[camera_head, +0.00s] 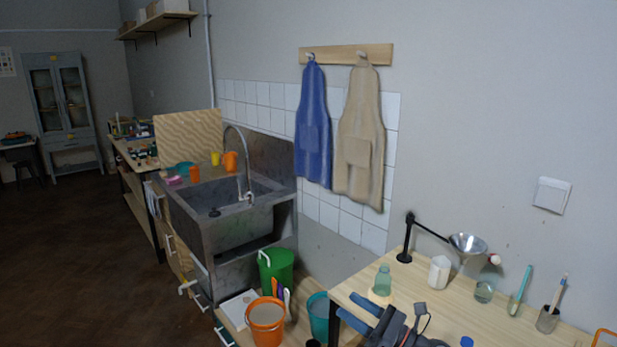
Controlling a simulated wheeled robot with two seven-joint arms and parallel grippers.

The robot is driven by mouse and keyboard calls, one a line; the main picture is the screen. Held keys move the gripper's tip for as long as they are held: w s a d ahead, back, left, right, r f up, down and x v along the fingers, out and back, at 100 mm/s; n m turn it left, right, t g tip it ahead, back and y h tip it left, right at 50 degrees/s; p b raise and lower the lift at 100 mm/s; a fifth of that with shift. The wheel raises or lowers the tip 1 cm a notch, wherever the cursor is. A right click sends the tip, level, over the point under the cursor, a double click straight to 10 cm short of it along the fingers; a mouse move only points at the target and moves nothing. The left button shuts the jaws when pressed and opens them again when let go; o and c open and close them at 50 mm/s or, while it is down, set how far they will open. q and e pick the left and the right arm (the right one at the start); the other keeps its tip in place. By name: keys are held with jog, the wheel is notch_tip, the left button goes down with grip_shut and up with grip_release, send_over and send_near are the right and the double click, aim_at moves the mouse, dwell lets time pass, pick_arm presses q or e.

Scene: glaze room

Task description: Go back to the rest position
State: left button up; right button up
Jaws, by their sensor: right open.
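My right gripper (357,311) shows at the bottom of the head view, over the left front part of the wooden table (347,288). Its two blue fingers point left and stand apart, with nothing between them. Part of my dark right arm shows behind it at the bottom edge. My left gripper is not in view.
Left are an orange bucket (266,322), a teal bucket (319,318), a green bin (277,270) and a stone sink (190,235). The left floor is clear.

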jog(key=s+d+f+m+t+h, duration=0.1)
jog(key=s+d+f+m+h, duration=0.35)
jog(key=m, duration=0.65)
jog(key=s+d+f+m+t+h, duration=0.1)
jog(key=d+f+m+h, duration=0.35)
jog(key=m+h, duration=0.5)
jog(key=s+d+f+m+t+h, duration=0.1)
jog(key=s+d+f+m+h, duration=0.3)
jog(key=m, duration=0.9)
jog(key=s+a+f+m+g, duration=0.1)
jog(key=s+f+m+g, duration=0.5)
jog(key=s, duration=0.5)
jog(key=s+a+f+m+g, duration=0.1)
jog(key=s+f+m+g, duration=0.4)
jog(key=s+f, duration=0.5)
notch_tip(320, 180, down, 21)
jog(key=w+a+g+y, duration=0.1)
jog(key=a, duration=0.1)
jog(key=s+f, duration=0.4)
jog(key=f, duration=0.8)
jog(key=s+f+g, duration=0.1)
jog(key=s+f, duration=0.3)
jog(key=f, duration=0.8)
jog(key=shift+f+n, duration=0.4)
jog(key=shift+n, duration=0.05)
